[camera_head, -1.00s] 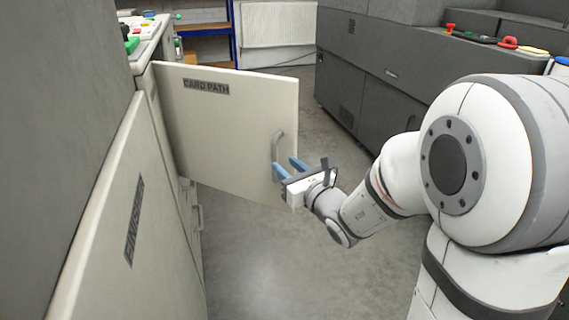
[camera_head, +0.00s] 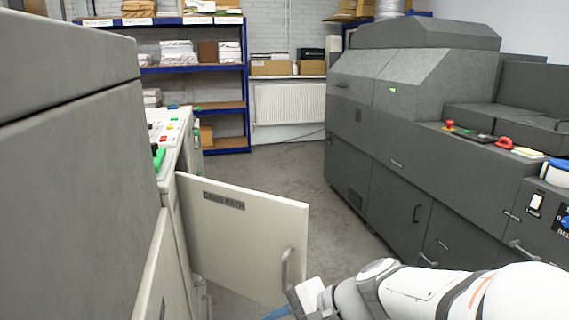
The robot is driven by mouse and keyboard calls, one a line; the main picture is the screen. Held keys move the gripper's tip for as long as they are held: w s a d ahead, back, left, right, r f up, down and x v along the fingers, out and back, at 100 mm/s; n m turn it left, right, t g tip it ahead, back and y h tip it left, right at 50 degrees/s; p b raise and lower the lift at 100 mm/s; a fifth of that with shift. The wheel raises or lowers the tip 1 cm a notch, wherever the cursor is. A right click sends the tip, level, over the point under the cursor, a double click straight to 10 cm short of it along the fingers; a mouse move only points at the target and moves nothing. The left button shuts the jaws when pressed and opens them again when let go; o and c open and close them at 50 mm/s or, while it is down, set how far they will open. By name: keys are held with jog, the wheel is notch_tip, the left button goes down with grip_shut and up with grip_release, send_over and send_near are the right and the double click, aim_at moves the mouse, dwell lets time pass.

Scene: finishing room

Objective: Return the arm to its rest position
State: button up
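My gripper (camera_head: 278,313) is at the bottom edge of the head view, with only part of a blue finger showing. It is in front of the open cream door labelled CARD PATH (camera_head: 235,235), low and near the door's handle (camera_head: 287,268). I cannot tell whether it touches the door. My arm (camera_head: 430,292) reaches in from the lower right corner. The fingertips are mostly cut off by the frame, so whether they are open or shut does not show.
The cream machine (camera_head: 178,150) with the open door stands at left. A dark grey machine (camera_head: 400,140) lines the right. Between them the concrete floor (camera_head: 285,170) is clear towards a radiator (camera_head: 290,103) and a blue shelf rack (camera_head: 247,75).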

jog(key=s+d+r+n+h+p, duration=0.2)
jog(key=d+r+n+h+p, duration=0.2)
jog(key=d, duration=0.4)
jog(key=s+d+r+n+h+p, duration=0.2)
jog(key=d+r+n+h+p, duration=0.2)
jog(key=d, duration=0.3)
jog(key=shift+s+d+r+n+h, duration=0.15)
jog(key=shift+s+d+n+h, duration=0.35)
jog(key=shift+h, duration=0.4)
jog(key=shift+a, duration=0.1)
